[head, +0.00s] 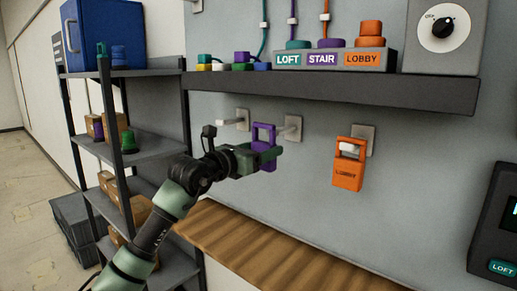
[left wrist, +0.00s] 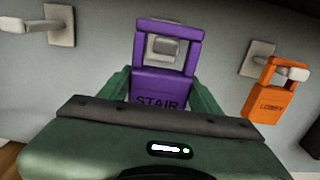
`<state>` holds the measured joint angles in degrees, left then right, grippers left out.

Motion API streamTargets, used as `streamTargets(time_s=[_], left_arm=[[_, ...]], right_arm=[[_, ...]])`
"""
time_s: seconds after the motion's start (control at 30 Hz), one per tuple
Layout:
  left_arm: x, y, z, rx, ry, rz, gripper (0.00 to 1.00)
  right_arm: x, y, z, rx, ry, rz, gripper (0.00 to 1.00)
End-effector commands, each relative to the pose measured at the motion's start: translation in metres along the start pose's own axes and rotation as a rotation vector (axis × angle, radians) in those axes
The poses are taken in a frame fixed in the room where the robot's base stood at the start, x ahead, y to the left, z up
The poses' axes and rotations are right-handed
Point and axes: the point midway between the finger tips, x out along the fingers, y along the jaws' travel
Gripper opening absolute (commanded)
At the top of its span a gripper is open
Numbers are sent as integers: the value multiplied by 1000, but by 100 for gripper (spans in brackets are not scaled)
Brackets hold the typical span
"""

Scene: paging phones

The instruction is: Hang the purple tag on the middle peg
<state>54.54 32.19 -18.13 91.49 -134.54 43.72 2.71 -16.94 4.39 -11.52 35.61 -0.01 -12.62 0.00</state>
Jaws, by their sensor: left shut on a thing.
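The purple tag (head: 264,150), marked STAIR in the left wrist view (left wrist: 158,88), is upright with its open loop at the top. My left gripper (head: 258,158) is shut on its lower body; its green fingers (left wrist: 160,92) show on both sides. The middle peg (head: 281,128) sticks out from a pale wall plate just right of the loop in the head view. In the left wrist view the middle peg (left wrist: 163,46) shows through the loop's opening. I cannot tell whether its tip has entered the loop. My right gripper is out of view.
The left peg (head: 229,121) is bare. An orange LOBBY tag (head: 348,174) hangs on the right peg (head: 352,148). A dark shelf (head: 330,88) with labelled buttons juts out above. A wooden ledge (head: 260,252) lies below, and a shelving rack (head: 150,147) stands left.

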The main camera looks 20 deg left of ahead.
Motion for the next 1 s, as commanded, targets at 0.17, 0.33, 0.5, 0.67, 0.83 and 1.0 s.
streamTargets(time_s=[0.17,0.33,0.5,0.67,0.83,1.0], left_arm=[[11,-1,0,0,-1,-1,16],[21,-1,0,-1,-2,-1,16],[32,0,-1,0,-2,-1,16],[41,-1,-2,-2,-1,-2,16],[51,0,-2,-1,-2,-1,16],[60,-1,-8,-1,-1,-1,16]], right_arm=[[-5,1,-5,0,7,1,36],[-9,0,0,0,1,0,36],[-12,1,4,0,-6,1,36],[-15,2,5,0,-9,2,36],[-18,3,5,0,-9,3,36],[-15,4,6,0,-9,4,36]])
